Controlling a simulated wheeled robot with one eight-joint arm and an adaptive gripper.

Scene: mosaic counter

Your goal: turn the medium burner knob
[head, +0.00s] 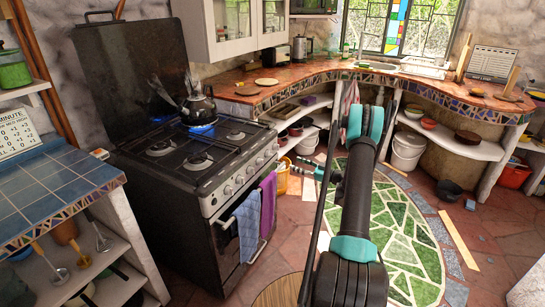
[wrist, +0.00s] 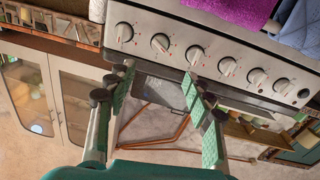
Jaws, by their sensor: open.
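The stove (head: 160,215) stands left of centre in the head view, with a row of several round silver knobs (head: 248,171) along its front panel. In the wrist view the panel (wrist: 270,56) crosses the top at a slant, and the knobs (wrist: 195,55) show close up. No label tells me which knob is for the medium burner. My gripper (wrist: 158,76) is open and empty, its teal-padded fingers reaching toward the panel's edge near the middle knobs, with no knob between them. In the head view my gripper (head: 314,171) is partly hidden by my arm, right of the stove front.
A kettle (head: 198,110) sits on a back burner with blue flame under it. A blue towel (head: 247,226) and a purple towel (head: 267,204) hang from the oven handle. A yellow basket (head: 282,177) stands beside the stove. Floor in front is mostly clear.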

